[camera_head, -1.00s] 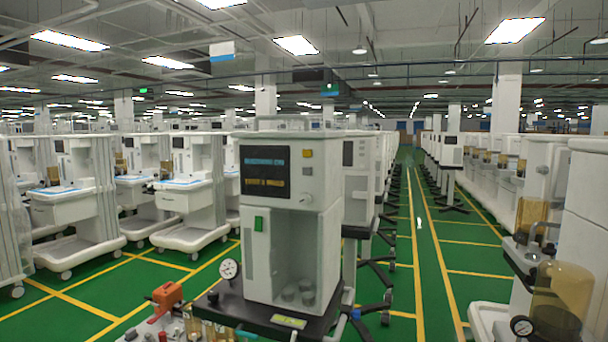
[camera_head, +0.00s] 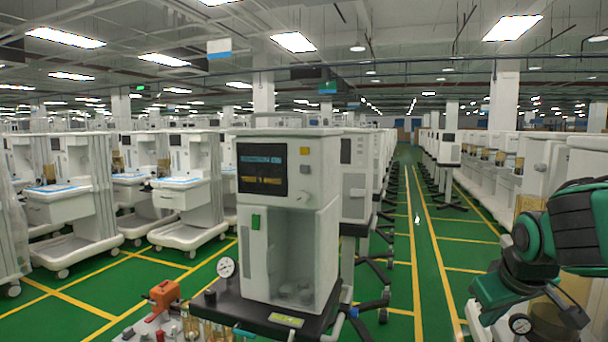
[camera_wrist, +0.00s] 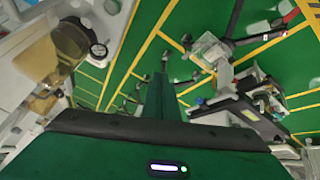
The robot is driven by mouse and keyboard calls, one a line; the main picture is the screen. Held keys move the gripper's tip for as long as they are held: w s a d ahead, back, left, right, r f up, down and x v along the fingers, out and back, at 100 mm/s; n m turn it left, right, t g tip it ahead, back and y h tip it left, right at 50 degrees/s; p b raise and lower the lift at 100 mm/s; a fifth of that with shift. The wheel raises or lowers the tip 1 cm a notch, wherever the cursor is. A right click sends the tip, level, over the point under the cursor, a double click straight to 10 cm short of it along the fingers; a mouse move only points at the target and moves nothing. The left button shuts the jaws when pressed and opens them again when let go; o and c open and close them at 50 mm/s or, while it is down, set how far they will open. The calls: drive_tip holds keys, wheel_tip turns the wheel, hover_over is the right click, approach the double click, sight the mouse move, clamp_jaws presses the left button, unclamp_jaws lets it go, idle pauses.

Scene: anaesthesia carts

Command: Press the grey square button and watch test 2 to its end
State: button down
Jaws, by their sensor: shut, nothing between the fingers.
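The white anaesthesia machine (camera_head: 290,220) stands at the centre of the head view. Its dark screen (camera_head: 262,169) shows a bluish line above an orange-yellow one, too small to read. Right of the screen are a yellow square button (camera_head: 305,151) and, below it, a grey square button (camera_head: 305,168). A round white knob (camera_head: 305,197) sits lower. My gripper shows in the wrist view as narrow green fingers (camera_wrist: 160,78), shut and empty over the floor. In the head view my green and black arm is at the right, well apart from the buttons.
A pressure gauge (camera_head: 226,268) and an orange block (camera_head: 164,293) are at the machine's lower left. Another gauge (camera_head: 520,324) is at the lower right, near my arm. Rows of white carts (camera_head: 190,190) flank a clear green aisle (camera_head: 425,250).

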drive_tip(key=w+a+r+n+t+y, duration=0.2)
drive_tip(key=w+a+r+n+t, duration=0.15)
drive_tip(key=w+a+r, duration=0.45)
drive_tip(key=w+a+r+n+t+y, duration=0.1)
drive_tip(key=w+a+r+n+t, duration=0.2)
drive_tip(key=w+a, duration=0.55)
drive_tip(key=a+r+n+t+y, duration=0.1)
drive_tip(key=a+r+n+y, duration=0.1)
drive_tip(key=a+r, duration=0.2)
drive_tip(key=a+r+n+y, duration=0.2)
drive_tip(key=a+r, duration=0.3)
drive_tip(key=a, duration=0.6)
drive_tip(key=a+r+n+t+y, duration=0.1)
drive_tip(key=a+r+n+y, duration=0.1)
drive_tip(key=a, duration=0.5)
wheel_tip(320, 180, up, 2)
drive_tip(key=shift+w+a+r+n+t, duration=0.15)
drive_tip(key=shift+w+a+n+t, duration=0.25)
drive_tip(key=shift+n, duration=0.15)
approach(304, 171)
drive_tip(key=shift+w+a, duration=2.15)
drive_tip(key=shift+a, duration=0.1)
drive_tip(key=shift+w, duration=0.1)
drive_tip(key=shift+w+d, duration=0.15)
drive_tip(key=shift+w, duration=0.05)
